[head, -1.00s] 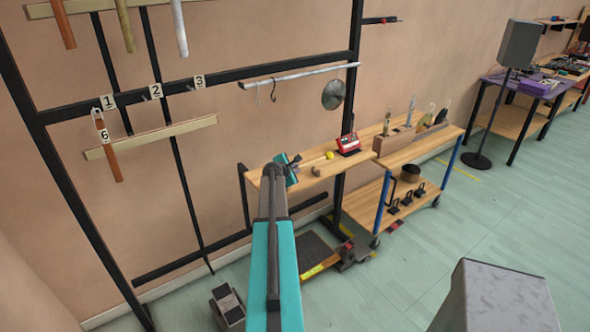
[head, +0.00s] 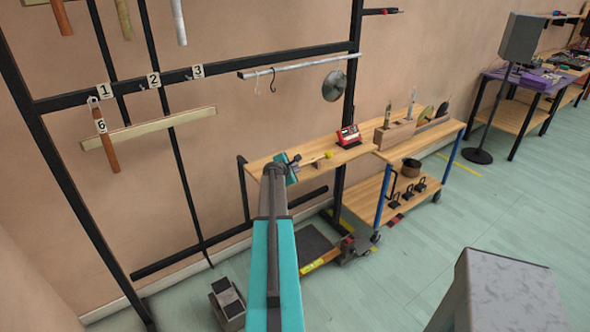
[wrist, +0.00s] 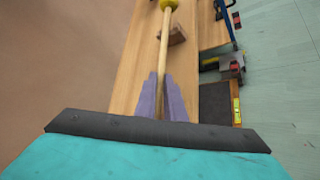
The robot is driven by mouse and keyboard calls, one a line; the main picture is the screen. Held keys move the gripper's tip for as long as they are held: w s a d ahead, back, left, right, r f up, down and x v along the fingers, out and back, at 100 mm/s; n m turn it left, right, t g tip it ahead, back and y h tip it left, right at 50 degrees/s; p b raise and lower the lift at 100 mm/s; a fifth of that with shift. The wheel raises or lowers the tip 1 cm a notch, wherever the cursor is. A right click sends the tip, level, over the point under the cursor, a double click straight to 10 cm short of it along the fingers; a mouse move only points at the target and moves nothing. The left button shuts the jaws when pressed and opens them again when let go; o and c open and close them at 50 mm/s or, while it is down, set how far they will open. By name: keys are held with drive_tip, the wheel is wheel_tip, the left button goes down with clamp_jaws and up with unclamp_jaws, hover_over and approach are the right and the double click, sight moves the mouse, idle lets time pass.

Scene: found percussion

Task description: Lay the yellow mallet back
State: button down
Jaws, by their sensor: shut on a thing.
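My gripper (wrist: 165,100) is shut on the pale wooden stick of the yellow mallet (wrist: 164,45). In the wrist view the stick runs away from the fingers to a yellow head at the top edge, mostly cut off. In the head view my gripper (head: 294,168) is over the left part of the wooden bench top, and the mallet's yellow ball head (head: 329,155) is to its right. A small brown wooden block (wrist: 176,35) is on the bench top, close beside or under the stick. I cannot tell whether the stick touches it.
The wooden bench top (head: 262,166) also bears a red device (head: 348,136). A wooden holder (head: 394,136) with upright tools is farther right. A black rack (head: 60,103) with hanging bars stands at left. A hanging metal disc (head: 334,86) is behind the bench. The bench top around the block is mostly clear.

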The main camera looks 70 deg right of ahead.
drive_tip(key=shift+f, duration=0.3)
idle(0.4)
drive_tip(key=c, duration=1.8)
unclamp_jaws()
drive_tip(key=shift+o, duration=0.2)
drive_tip(key=b+v, duration=0.4)
drive_tip(key=v, duration=0.9)
drive_tip(key=shift+a+r, duration=0.2)
drive_tip(key=shift+a, duration=0.15)
